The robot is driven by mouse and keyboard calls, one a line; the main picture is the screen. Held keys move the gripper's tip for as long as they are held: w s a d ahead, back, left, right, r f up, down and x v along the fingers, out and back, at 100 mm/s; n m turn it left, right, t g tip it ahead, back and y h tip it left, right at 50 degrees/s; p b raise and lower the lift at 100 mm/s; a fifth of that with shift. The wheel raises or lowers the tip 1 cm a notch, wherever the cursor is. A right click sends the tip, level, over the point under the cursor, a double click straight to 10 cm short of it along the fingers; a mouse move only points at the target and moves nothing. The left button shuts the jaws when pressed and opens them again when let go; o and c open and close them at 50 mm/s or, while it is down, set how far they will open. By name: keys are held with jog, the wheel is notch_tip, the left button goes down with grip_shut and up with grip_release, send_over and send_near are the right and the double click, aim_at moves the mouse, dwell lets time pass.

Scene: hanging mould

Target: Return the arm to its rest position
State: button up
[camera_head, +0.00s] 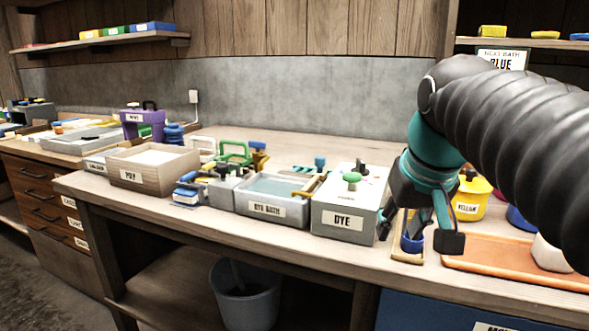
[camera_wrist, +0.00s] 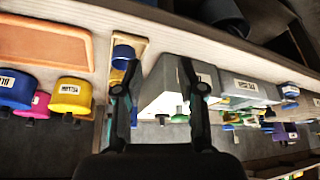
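My gripper (camera_head: 416,238) is at the right of the head view, above the front of the bench, with teal parts and dark fingers. The fingers are spread apart. In the wrist view my gripper (camera_wrist: 160,68) also shows open, with no held object between the fingers. My dark ribbed arm (camera_head: 520,130) reaches in from the upper right. A blue item (camera_head: 412,243) on a small wooden stand (camera_head: 408,258) shows behind the fingers. In the wrist view the blue and yellow item (camera_wrist: 123,54) appears beside the left finger. Whether a finger touches it is unclear.
The grey DYE box (camera_head: 342,222) stands just left of my gripper. An orange tray (camera_head: 490,262) and a yellow pot (camera_head: 471,197) are to the right. The grey dye bath (camera_head: 265,207) and a wooden box (camera_head: 130,180) are farther left. A shelf (camera_head: 530,43) is at the upper right.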

jog(key=s+f, duration=0.5)
jog(key=f, duration=0.4)
jog(key=s+f, duration=0.5)
jog(key=f, duration=0.5)
jog(key=shift+s+t, duration=0.3)
jog(key=shift+s, duration=0.05)
